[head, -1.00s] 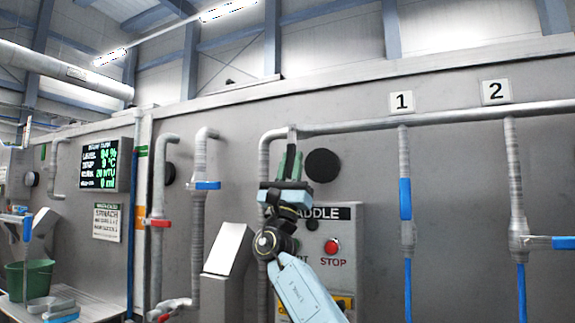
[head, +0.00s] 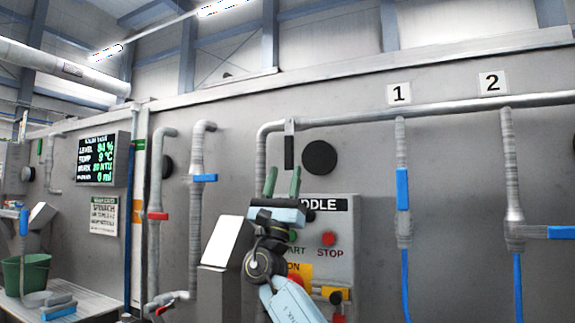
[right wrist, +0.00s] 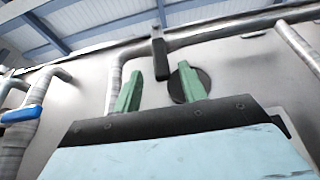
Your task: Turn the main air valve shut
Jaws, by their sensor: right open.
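A black lever (head: 289,152) hangs straight down from a grey bracket on the overhead pipe (head: 345,119), near its left bend. It looks like the main air valve's handle, though no label on it is readable. It also shows in the right wrist view (right wrist: 161,60), ahead of and between my fingertips. My right gripper (head: 283,178) is open and empty, its green fingers pointing up just below the lever, apparently apart from it. In the right wrist view my right gripper (right wrist: 160,82) also has a gap between its fingers. My left gripper is not in view.
A black disc (head: 320,157) sits right of the lever. Below is the paddle control box (head: 345,230) with its red stop button (head: 329,239). Branch pipes 1 and 2 carry blue handles (head: 403,190) to the right. A slanted grey stand (head: 222,242) is left of my arm.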

